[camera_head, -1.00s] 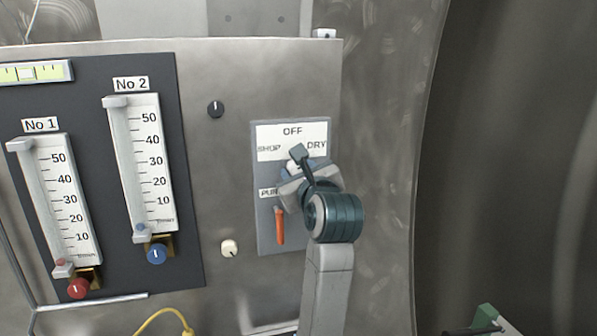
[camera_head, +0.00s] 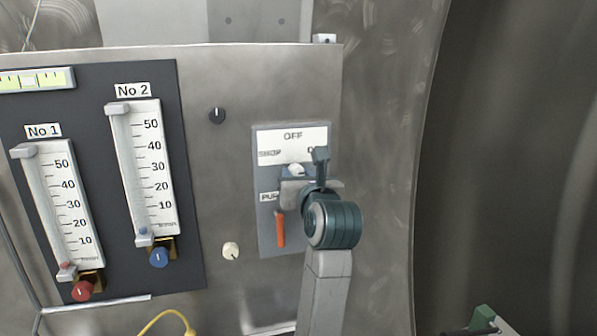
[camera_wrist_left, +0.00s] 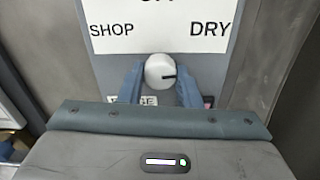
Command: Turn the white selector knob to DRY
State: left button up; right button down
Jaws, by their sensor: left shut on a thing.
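The white selector knob (camera_head: 296,169) is on a grey plate (camera_head: 266,222) on the steel panel, partly hidden by my left gripper (camera_head: 301,179). The white label (camera_head: 292,140) above it reads OFF at the top and SHOP at the left; DRY at the right is mostly covered. In the left wrist view the knob (camera_wrist_left: 158,68) sits between the two blue fingers of my left gripper (camera_wrist_left: 160,84), which is shut on it. The knob's black mark points right, below the word DRY (camera_wrist_left: 210,30). My right gripper is not in view.
An orange lever (camera_head: 280,229) hangs just below the knob. A cream knob (camera_head: 230,251) and a black knob (camera_head: 217,115) are to the left. Two flowmeters (camera_head: 141,165) stand further left. The curved tunnel wall (camera_head: 385,120) is to the right.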

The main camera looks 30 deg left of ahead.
pick_arm(q)
jog(key=m+p, duration=0.3)
jog(key=m, duration=0.1)
jog(key=shift+r, duration=0.2)
jog(key=shift+f+m+p, duration=0.1)
jog(key=shift+m+p, duration=0.9)
jog(key=shift+m, duration=0.6)
jog(key=o, duration=1)
jog(key=shift+c, duration=0.2)
jog(key=shift+f, duration=0.15)
